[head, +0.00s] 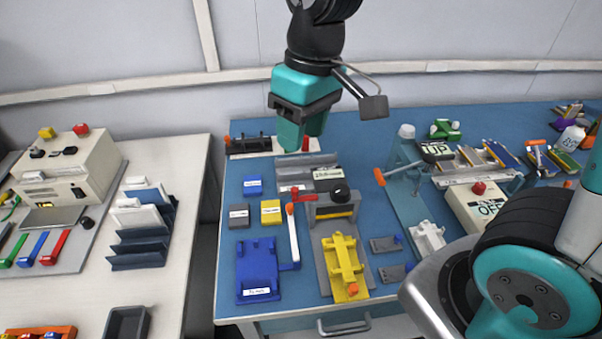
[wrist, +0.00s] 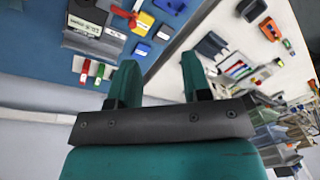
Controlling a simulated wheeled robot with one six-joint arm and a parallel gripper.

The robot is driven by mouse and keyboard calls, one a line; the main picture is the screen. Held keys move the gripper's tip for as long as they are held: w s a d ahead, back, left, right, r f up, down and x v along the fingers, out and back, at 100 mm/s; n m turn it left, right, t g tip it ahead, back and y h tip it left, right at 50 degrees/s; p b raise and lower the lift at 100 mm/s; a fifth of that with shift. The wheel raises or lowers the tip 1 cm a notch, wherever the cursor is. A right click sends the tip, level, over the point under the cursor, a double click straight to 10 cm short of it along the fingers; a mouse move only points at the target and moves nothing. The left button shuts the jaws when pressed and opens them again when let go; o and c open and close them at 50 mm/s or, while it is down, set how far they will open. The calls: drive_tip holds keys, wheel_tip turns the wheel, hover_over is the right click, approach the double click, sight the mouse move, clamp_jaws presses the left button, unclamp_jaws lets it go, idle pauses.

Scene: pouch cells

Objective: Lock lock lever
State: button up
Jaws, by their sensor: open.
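I cannot tell for certain which part is the lock lever. A red lever (head: 301,196) sits on the left side of a grey and yellow fixture (head: 334,212) with a black knob. A white bar (head: 293,240) with an orange end stands below it, next to a blue fixture (head: 258,272). A separate orange-ended lever (head: 381,177) juts from a teal press to the right. My gripper (head: 303,138) hangs above the back of the blue table, apart from these parts. In the wrist view my gripper (wrist: 158,75) is open, with nothing between its fingers.
A yellow fixture (head: 345,268) stands in front of the grey one. Small blue, grey and yellow blocks lie to the left. A box marked OFF (head: 482,209) stands to the right. A white table (head: 178,235) stands left, across a gap.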

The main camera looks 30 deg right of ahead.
drive_tip(key=m+h, duration=0.1)
drive_tip(key=h, duration=0.1)
hover_over(295, 189)
drive_tip(key=f, duration=0.2)
wheel_tip(295, 189, down, 17)
drive_tip(key=shift+w+r+p, duration=0.1)
drive_tip(key=shift+p, duration=0.75)
drive_tip(key=shift+c, duration=0.2)
clamp_jaws()
